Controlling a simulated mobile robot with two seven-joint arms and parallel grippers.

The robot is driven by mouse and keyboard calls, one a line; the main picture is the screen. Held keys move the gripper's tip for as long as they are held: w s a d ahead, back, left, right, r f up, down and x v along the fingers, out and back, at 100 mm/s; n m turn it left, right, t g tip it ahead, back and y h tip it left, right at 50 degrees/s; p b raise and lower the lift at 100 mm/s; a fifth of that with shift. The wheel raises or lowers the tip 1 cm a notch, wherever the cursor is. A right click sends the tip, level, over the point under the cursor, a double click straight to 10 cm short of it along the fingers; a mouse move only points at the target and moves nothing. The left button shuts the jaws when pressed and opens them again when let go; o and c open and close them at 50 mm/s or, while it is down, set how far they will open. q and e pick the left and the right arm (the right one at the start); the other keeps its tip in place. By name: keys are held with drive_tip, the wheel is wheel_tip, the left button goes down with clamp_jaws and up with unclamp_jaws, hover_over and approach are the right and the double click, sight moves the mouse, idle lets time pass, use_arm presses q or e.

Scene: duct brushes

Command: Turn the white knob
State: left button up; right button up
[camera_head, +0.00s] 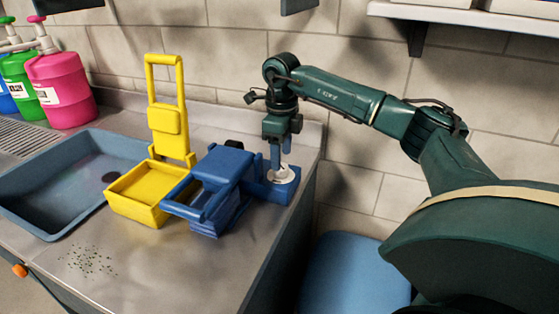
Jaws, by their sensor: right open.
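The white knob (283,175) sits low on the right end of a blue device (222,165) on the metal counter. It is round and pale, and partly covered by my gripper. My right gripper (281,160) points straight down over the knob with its jaws open. Its fingertips are at or just above the knob; I cannot tell whether they touch it. My left gripper is not in view.
A yellow device (148,192) with a tall upright frame stands left of the blue one. A sink (60,215) is further left, with pink (62,90) and green (20,85) jugs behind. The tiled wall is close behind; the counter's right edge is near the knob.

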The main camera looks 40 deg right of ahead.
sight(283, 173)
drive_tip(key=shift+f, duration=1.5)
drive_tip(key=shift+c, duration=0.3)
drive_tip(key=c, duration=0.9)
